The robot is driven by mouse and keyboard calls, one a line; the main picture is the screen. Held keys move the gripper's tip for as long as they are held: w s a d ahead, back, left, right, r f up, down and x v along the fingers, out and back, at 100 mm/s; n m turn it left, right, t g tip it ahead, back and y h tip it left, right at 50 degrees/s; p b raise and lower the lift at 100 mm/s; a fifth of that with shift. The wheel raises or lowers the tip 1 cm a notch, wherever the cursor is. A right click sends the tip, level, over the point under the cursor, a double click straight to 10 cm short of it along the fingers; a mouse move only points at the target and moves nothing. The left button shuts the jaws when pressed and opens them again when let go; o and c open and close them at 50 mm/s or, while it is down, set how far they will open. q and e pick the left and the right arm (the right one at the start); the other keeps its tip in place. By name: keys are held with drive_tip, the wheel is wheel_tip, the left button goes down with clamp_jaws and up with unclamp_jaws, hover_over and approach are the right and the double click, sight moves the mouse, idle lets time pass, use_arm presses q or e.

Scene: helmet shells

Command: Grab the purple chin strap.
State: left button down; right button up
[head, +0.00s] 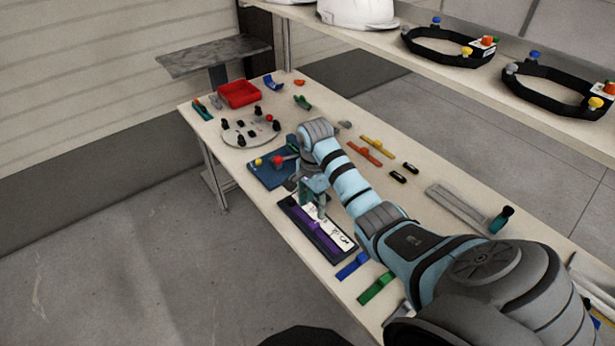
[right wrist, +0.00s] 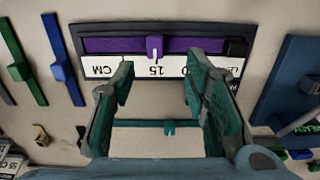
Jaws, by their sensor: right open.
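The purple chin strap (head: 324,238) lies on a dark tray (head: 295,216) with a white ruler-like label, near the table's front edge. In the right wrist view the purple strap (right wrist: 190,46) runs across the top, with a raised purple block near its middle. My right gripper (head: 318,205) is above the tray, partly hiding it in the head view. In the right wrist view its fingers (right wrist: 160,68) are spread apart with nothing between them. Their tips appear just short of the strap, over the label. I cannot tell the exact height. My left gripper is not in view.
A blue strap (head: 352,265) and a green strap (head: 376,288) lie beside the tray. A blue board (head: 262,177) with red and yellow knobs is on its other side. A teal strap (right wrist: 140,124) shows between the fingers, farther down. A shelf with headbands (head: 445,54) stands behind.

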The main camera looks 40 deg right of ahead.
sight(316, 223)
drive_tip(key=f, duration=0.5)
drive_tip(key=f+b, duration=0.1)
drive_tip(key=f, duration=0.1)
drive_tip(key=shift+s+d+f, duration=0.15)
drive_tip(key=shift+s, duration=0.2)
drive_tip(key=shift+c, duration=0.4)
clamp_jaws()
